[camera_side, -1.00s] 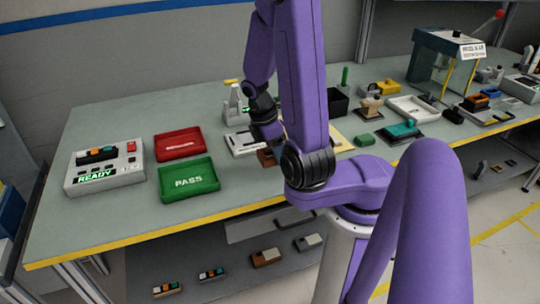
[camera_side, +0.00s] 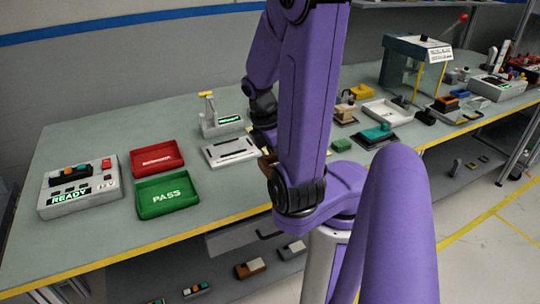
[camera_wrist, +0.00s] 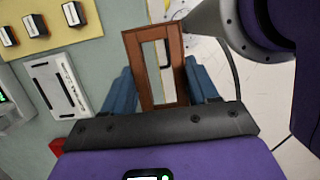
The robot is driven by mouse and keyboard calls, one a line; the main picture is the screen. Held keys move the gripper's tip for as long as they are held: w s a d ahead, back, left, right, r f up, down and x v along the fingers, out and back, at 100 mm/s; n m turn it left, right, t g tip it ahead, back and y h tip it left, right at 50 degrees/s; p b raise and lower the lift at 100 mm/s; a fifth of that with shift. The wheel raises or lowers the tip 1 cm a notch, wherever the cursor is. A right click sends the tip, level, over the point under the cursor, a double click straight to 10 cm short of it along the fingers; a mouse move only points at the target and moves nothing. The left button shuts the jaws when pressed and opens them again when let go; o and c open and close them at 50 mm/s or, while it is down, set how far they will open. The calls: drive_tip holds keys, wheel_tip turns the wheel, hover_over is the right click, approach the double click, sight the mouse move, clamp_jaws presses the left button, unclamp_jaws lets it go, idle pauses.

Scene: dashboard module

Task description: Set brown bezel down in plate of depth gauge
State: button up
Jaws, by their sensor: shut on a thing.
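The brown bezel is a rectangular frame with slim openings, seen in the wrist view (camera_wrist: 136,62). My gripper (camera_wrist: 157,74) is shut on it, with blue fingers at its two sides. In the side view a small bit of the bezel (camera_side: 265,164) shows beside my arm, which hides most of the gripper. The depth gauge (camera_side: 220,124), with a green display and a yellow-topped post, stands behind a flat white slotted plate (camera_side: 230,151). The plate also shows left of the bezel in the wrist view (camera_wrist: 58,84). The bezel is apart from it there.
The red tray (camera_side: 157,157), green PASS tray (camera_side: 168,194) and READY box (camera_side: 79,188) stand left on the bench. A yellow holder (camera_wrist: 50,24) with several dark-and-white blocks shows in the wrist view. Several fixtures, including a clear-sided booth (camera_side: 415,68), stand right. The bench's front left is clear.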

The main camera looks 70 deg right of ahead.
drive_tip(key=shift+s+a+r, duration=0.3)
drive_tip(key=shift+s+r, duration=0.15)
drive_tip(key=shift+s, duration=0.35)
drive_tip(key=w+d+f, duration=0.2)
drive_tip(key=w+d, duration=0.7)
drive_tip(key=w, duration=0.3)
drive_tip(key=w+d+f, duration=0.1)
drive_tip(key=w+d, duration=0.7)
drive_tip(key=w, duration=0.4)
drive_tip(key=shift+w+d+f, duration=0.15)
drive_tip(key=shift+d+f, duration=0.2)
drive_tip(key=shift+f, duration=0.05)
drive_tip(key=shift+f, duration=2.9)
drive_tip(key=shift+f, duration=0.85)
drive_tip(key=o, duration=1.1)
